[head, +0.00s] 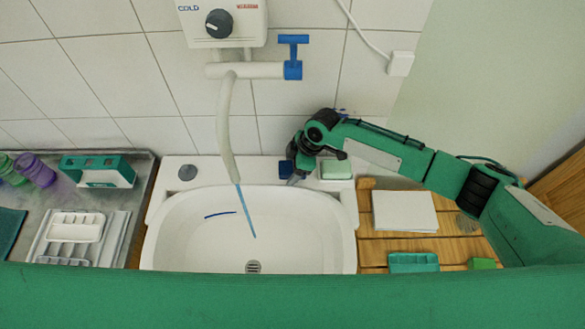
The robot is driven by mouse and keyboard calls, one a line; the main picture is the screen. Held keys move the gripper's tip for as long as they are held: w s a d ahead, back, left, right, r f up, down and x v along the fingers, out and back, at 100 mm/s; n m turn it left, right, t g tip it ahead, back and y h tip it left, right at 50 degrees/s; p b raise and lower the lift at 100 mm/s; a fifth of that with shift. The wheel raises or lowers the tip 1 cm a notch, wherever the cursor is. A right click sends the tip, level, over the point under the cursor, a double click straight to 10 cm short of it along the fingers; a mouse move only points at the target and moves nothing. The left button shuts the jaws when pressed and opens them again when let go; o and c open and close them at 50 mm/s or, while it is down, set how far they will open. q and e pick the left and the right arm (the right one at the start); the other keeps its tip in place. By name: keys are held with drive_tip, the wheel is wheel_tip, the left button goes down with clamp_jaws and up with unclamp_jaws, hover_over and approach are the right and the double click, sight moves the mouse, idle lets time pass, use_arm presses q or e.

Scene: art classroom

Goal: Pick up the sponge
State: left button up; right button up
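My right gripper (296,178) reaches in from the right and points down at the back right corner of the white sink. Its fingers are small and partly hidden by the wrist, so I cannot tell whether they are open or shut. Just right of it, a pale green block (336,169) lies in a light dish on the sink's back ledge; it may be the sponge or a bar of soap. A dark blue piece (286,168) shows at the gripper's left side; I cannot tell whether it is a separate object. My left gripper is not in view.
The sink basin (180,240) is empty apart from a dark blue streak. A hose (226,130) with a thin blue stream hangs over it. A wooden rack (450,247) at right holds a white stack (405,211) and a green tray (413,262). Cups and trays stand left.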

drive_tip(key=c, duration=0.9)
drive_tip(key=shift+r, duration=0.1)
drive_tip(key=shift+s+r+b, duration=0.15)
drive_tip(key=shift+r+b, duration=0.15)
drive_tip(key=shift+b, duration=0.3)
wheel_tip(320, 180, up, 6)
drive_tip(key=shift+f+b, duration=0.25)
drive_tip(key=shift+b, duration=0.6)
drive_tip(key=shift+s+r, duration=0.25)
drive_tip(key=shift+s, duration=0.3)
drive_tip(key=s+b, duration=0.3)
drive_tip(key=s, duration=1.5)
drive_tip(key=shift+s+r+b, duration=0.15)
drive_tip(key=shift+s+b, duration=0.15)
drive_tip(key=shift+b, duration=0.05)
